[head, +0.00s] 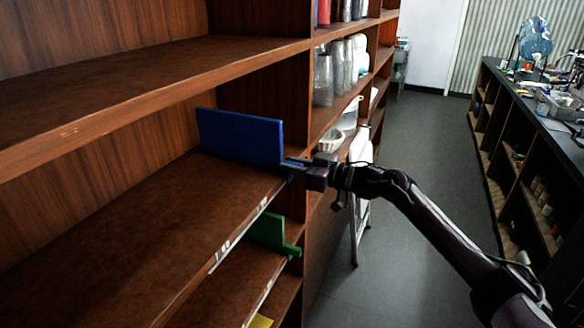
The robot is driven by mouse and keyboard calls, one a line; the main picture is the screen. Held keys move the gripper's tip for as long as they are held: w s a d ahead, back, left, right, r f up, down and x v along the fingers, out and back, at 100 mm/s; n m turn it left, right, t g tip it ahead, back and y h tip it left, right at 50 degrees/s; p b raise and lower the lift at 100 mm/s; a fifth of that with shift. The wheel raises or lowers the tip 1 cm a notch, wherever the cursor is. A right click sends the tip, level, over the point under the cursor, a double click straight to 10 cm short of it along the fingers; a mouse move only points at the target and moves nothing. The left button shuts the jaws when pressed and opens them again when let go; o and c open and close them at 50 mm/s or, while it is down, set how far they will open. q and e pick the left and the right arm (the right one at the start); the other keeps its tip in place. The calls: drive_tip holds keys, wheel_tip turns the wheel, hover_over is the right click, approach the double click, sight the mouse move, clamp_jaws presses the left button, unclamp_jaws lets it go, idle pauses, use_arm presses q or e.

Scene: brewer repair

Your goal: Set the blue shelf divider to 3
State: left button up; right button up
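The blue shelf divider (240,137) stands upright on the middle wooden shelf (150,225), near that shelf's right end by the vertical panel. My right gripper (291,164) is at the divider's front end, at the shelf's front edge, and appears shut on it. The fingertips are small and partly merge with the divider's dark front part. White marks (221,252) run along the shelf's front edge, too small to read as numbers. My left gripper is not in view.
A green divider (268,233) stands on the shelf below, and a yellow piece (261,321) shows lower still. An upper shelf (150,75) overhangs the blue divider. Glassware (323,80) stands on shelves beyond the panel. The floor (415,190) at the right is clear.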

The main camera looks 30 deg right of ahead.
drive_tip(key=shift+o, duration=1.3)
drive_tip(key=shift+w+d+f, duration=0.1)
drive_tip(key=shift+w+f, duration=0.05)
drive_tip(key=shift+f, duration=0.05)
drive_tip(key=b+v, duration=0.2)
drive_tip(key=v, duration=0.5)
drive_tip(key=shift+s+d+b, duration=0.25)
drive_tip(key=shift+s+b, duration=0.1)
drive_tip(key=shift+b, duration=0.05)
